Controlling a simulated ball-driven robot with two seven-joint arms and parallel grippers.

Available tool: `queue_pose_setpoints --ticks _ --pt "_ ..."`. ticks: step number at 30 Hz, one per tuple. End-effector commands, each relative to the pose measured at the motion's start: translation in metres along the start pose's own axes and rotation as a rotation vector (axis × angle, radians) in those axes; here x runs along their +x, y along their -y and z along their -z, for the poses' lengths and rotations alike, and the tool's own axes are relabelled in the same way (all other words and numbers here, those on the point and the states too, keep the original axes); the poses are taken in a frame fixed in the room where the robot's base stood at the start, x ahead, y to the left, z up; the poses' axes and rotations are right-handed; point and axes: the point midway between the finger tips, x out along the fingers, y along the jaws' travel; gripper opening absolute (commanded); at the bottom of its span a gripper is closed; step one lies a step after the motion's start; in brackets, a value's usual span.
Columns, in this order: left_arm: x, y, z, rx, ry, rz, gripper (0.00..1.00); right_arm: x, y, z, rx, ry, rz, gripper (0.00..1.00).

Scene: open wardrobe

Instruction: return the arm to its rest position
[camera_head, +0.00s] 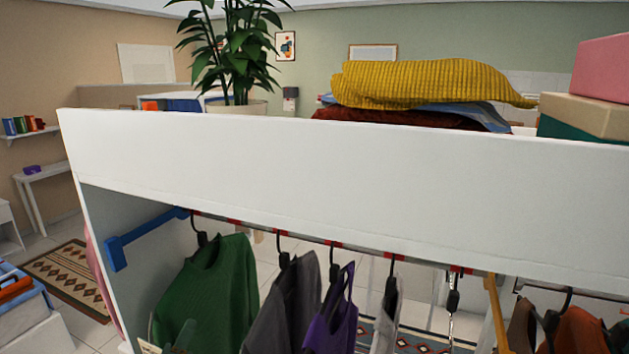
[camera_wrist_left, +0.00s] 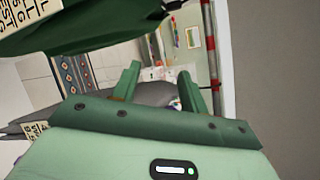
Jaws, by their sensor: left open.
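My left gripper (camera_wrist_left: 157,80) shows in the left wrist view with its two green fingers apart and nothing between them. A dark green garment (camera_wrist_left: 110,25) hangs close above it in that view, and dark grey cloth (camera_wrist_left: 152,94) lies behind the fingers. In the head view a small dark green shape at the bottom left, in front of the green shirt (camera_head: 222,280), looks like part of this gripper. Most of the left arm is out of that view. My right gripper is in neither view.
The white wardrobe (camera_head: 330,190) spans the head view. Under its top hang a purple top (camera_head: 330,322), a grey garment (camera_head: 288,305) and others from a rail with red marks. A plant (camera_head: 235,55), folded cloths (camera_head: 425,85) and boxes (camera_head: 590,105) stand on top.

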Motion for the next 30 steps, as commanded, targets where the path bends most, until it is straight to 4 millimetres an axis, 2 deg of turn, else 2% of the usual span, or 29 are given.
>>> queue_pose_setpoints --ticks 3,9,18,26,30 --pt "-0.04 -0.029 0.001 -0.285 0.073 -0.178 0.44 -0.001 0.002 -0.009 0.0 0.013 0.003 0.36" --pt "-0.115 -0.075 -0.003 -0.677 0.232 -0.475 0.44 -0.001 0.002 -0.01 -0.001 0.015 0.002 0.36" --pt "-0.223 -0.117 -0.01 -1.027 0.485 -0.816 0.44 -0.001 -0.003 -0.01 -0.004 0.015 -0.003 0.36" --pt "-0.206 -0.203 0.054 -1.057 0.435 -0.916 0.44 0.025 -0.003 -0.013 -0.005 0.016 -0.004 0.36" --pt "-0.206 -0.259 0.094 -1.084 0.409 -0.985 0.44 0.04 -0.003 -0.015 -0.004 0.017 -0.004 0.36"
